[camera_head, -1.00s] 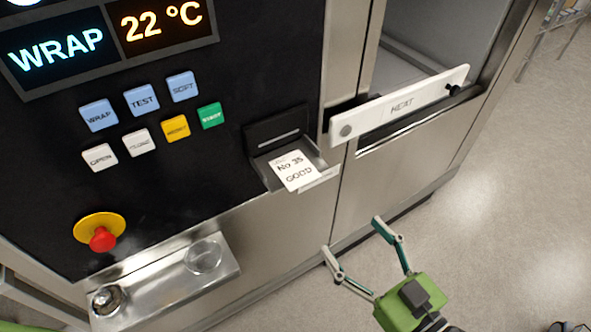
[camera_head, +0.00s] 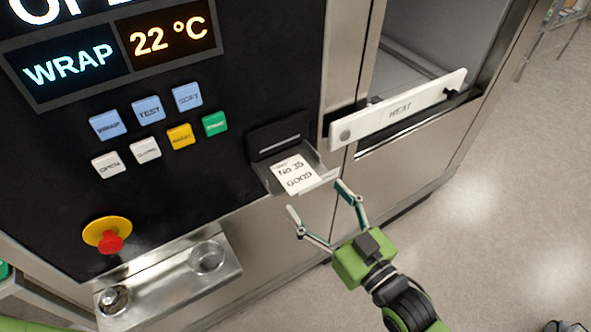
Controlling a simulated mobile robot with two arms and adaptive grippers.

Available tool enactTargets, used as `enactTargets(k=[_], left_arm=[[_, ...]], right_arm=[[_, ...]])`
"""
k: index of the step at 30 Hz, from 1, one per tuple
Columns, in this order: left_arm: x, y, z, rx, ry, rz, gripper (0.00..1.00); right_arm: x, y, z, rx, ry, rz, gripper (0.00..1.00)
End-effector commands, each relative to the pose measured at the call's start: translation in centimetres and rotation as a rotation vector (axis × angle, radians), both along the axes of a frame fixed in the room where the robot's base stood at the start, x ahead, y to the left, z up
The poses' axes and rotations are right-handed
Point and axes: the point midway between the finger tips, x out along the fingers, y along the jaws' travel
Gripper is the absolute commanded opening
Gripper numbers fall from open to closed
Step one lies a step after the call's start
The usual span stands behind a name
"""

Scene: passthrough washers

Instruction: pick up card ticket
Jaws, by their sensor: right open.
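The card ticket (camera_head: 295,175) is a small white card printed "No 35 GOOD". It lies in a shallow metal tray (camera_head: 327,179) below a dark slot (camera_head: 279,145) on the machine's front. My right gripper (camera_head: 315,197) is open and empty, just in front of and below the tray in the picture. Its two fingers point up toward the ticket and appear apart from it. My left gripper is not in view; only a bit of green shows at the lower left edge.
Left of the ticket are several push buttons (camera_head: 145,150) and a red emergency knob (camera_head: 110,242). A metal shelf (camera_head: 165,283) juts out below. A white "HEAT" bar (camera_head: 398,108) crosses an opening on the right. Open floor (camera_head: 500,220) lies at the right.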

Motion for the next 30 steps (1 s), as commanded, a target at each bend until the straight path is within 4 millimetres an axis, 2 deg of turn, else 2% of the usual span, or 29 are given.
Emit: enactTargets(k=[1, 6, 14, 15, 18, 19, 30], left_arm=[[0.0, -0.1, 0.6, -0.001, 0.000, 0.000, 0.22], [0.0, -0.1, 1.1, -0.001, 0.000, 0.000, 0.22], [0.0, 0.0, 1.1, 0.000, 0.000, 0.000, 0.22], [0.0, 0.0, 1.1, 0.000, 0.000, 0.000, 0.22], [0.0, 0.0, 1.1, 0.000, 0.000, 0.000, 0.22], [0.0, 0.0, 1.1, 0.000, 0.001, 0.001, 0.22], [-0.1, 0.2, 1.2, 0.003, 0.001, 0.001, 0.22]], right_arm=[[0.8, 0.5, 0.2, 0.001, -0.001, -0.001, 0.74], [2.4, 1.7, 0.0, 0.000, -0.002, -0.001, 0.74], [2.7, 1.9, -0.2, -0.001, -0.001, -0.001, 0.74], [2.7, 1.9, -0.2, -0.001, -0.001, -0.001, 0.71], [2.7, 1.9, -0.2, -0.001, -0.001, -0.001, 0.47], [2.7, 1.9, -0.2, -0.001, -0.001, -0.001, 0.44], [2.7, 1.9, -0.1, -0.001, -0.001, -0.001, 0.44]])
